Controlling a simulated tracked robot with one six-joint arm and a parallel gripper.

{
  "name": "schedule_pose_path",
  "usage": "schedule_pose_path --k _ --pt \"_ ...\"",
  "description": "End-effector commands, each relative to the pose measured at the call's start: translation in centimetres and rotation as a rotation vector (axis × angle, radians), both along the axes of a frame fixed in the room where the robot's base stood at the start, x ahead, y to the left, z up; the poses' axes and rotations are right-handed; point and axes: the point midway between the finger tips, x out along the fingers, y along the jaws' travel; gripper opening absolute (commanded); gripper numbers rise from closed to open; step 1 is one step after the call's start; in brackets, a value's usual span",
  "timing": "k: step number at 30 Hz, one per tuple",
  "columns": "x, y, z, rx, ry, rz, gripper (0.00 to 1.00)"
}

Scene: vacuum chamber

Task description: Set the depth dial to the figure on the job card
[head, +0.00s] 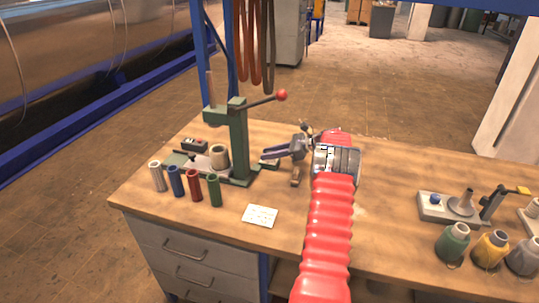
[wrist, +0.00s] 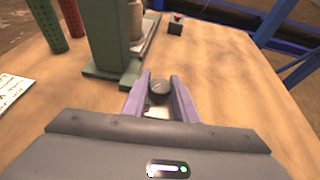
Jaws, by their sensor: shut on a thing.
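The depth dial (wrist: 159,89) is a small dark grey round knob with a light mark on its top, on a pale plate beside the green press foot. My gripper (wrist: 159,92) is shut on it, with one purple finger on each side. In the head view my gripper (head: 268,154) points left at the right side of the green press (head: 239,145), and the fingers largely hide the dial. The white job card (head: 260,216) lies flat on the bench in front of the press; its edge also shows in the wrist view (wrist: 12,92). Its figure is too small to read.
Several coloured tubes (head: 194,185) stand left of the press. A lever with a red ball (head: 281,95) sticks out from the press above my gripper. Several bottles (head: 490,247) and a small fixture (head: 461,206) stand at the right. The bench (head: 390,200) is clear between.

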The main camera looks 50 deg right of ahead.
Motion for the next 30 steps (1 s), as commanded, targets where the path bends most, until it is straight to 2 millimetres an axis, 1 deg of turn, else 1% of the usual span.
schedule_pose_path --k 1,15,30 --pt "0.07 0.26 -0.13 0.003 0.001 0.021 0.03" --pt "0.10 0.36 -0.15 0.004 0.001 0.147 0.03" --pt "0.09 0.48 -0.16 0.006 0.003 0.192 0.03"
